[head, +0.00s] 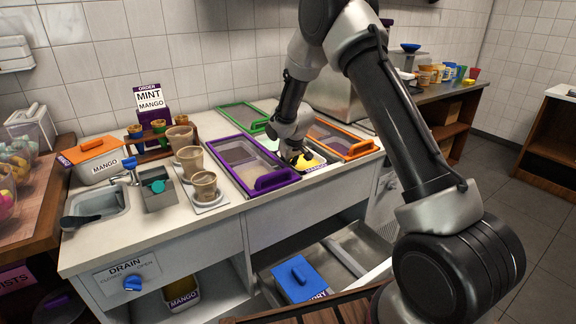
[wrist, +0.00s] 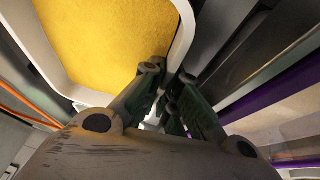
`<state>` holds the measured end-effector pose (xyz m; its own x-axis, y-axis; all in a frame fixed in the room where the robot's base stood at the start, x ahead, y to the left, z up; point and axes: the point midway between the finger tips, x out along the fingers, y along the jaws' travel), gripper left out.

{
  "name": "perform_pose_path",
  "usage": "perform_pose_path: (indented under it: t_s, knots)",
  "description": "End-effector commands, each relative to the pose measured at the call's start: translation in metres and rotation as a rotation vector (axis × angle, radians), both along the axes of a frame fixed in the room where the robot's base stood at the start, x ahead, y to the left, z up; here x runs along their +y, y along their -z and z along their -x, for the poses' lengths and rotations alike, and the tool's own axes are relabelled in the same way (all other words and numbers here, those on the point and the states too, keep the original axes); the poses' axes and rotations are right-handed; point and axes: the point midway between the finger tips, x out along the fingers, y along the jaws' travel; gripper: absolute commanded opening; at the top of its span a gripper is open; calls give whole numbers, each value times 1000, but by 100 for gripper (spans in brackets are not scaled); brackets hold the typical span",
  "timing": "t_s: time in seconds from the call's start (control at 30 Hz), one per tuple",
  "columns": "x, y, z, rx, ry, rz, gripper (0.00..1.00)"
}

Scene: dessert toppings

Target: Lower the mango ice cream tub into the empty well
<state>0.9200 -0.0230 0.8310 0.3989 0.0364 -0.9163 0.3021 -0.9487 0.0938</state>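The mango ice cream tub (head: 315,169) is white with yellow ice cream and a MANGO label. In the head view it is at the counter gap between the purple-framed and orange-framed lids. My gripper (head: 301,157) is at its left side. In the wrist view the yellow ice cream (wrist: 105,40) fills the upper left. The tub's pale rim (wrist: 187,25) runs between the two fingers of my gripper (wrist: 167,75), which look closed on it. The well is mostly hidden by the tub and gripper; I cannot tell how deep the tub sits.
A purple-framed lid (head: 272,181) lies left of the tub, an orange-framed lid (head: 348,148) right, and a green-framed lid (head: 243,110) behind. Paper cups (head: 204,186) stand on the counter. A blue-lidded tub (head: 300,280) sits in the open drawer below.

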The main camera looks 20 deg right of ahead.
Motion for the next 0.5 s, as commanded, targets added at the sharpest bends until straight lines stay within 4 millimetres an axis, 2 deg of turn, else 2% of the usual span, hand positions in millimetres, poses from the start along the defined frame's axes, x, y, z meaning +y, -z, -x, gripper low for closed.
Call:
perform_pose_path:
  t_s: [0.03,0.27,0.4,0.5]
  knots:
    - [2,5,3,8,-3,1,0]
    - [2,6,4,11,-3,2,0]
    - [2,7,5,13,-4,2,25]
    - [3,7,5,13,-4,2,30]
